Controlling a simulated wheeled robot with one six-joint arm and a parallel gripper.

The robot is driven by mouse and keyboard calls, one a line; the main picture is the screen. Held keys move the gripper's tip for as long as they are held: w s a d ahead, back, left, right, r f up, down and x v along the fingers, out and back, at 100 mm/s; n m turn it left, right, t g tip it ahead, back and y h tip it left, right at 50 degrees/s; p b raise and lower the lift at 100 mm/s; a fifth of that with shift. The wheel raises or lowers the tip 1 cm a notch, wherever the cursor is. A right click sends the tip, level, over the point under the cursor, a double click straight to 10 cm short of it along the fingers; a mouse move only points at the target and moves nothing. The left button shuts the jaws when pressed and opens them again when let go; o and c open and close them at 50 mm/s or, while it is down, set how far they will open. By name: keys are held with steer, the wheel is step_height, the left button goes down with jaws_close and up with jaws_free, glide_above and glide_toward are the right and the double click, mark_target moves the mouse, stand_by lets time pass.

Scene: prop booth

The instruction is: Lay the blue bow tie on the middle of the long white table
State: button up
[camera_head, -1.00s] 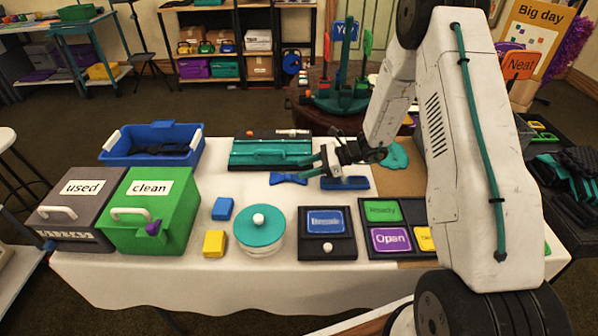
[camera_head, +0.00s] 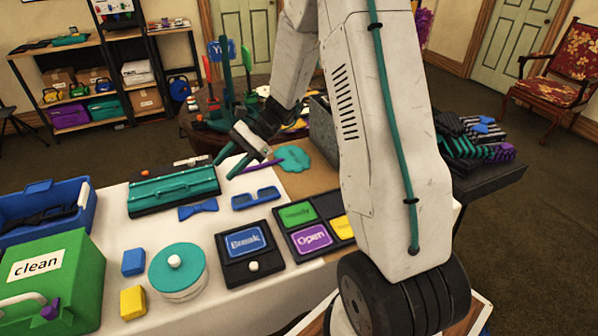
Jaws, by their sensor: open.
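The blue bow tie (camera_head: 198,208) lies flat on the white-covered table (camera_head: 212,237), just in front of a teal case (camera_head: 172,188) and left of blue glasses (camera_head: 255,199). Nothing holds it. My gripper (camera_head: 226,166) is open, its teal fingers pointing left and down. In the picture it is above and to the right of the bow tie, with a clear gap between them. It appears empty. My arm hides part of the table's right side.
In front of the bow tie stand a teal-lidded jar (camera_head: 178,265), a black stand with a blue "Break" card (camera_head: 245,240) and a card tray (camera_head: 300,243). A blue bin (camera_head: 75,190) and green "clean" box (camera_head: 85,270) stand left. A purple stick (camera_head: 257,167) shows by my gripper.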

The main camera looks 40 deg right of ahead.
steer(key=s+a+r+n+g+h, duration=0.1)
steer(key=s+a+r+n+h, duration=0.25)
steer(key=s+r, duration=0.3)
steer(key=s+a+r+n+g+h, duration=0.1)
steer(key=s+a+r+n+h, duration=0.1)
steer(key=s+r+n, duration=0.5)
steer(key=s+d+r+n+t+h, duration=0.1)
steer(key=s+d+n+h, duration=0.1)
steer(key=s, duration=0.6)
steer(key=s+d+r+n+t+h, duration=0.1)
steer(key=s+d+r+n+h, duration=0.1)
steer(key=s, duration=0.7)
steer(key=shift+r+n+h, duration=0.15)
steer(key=shift+n+h, duration=0.7)
steer(key=shift+h, duration=0.2)
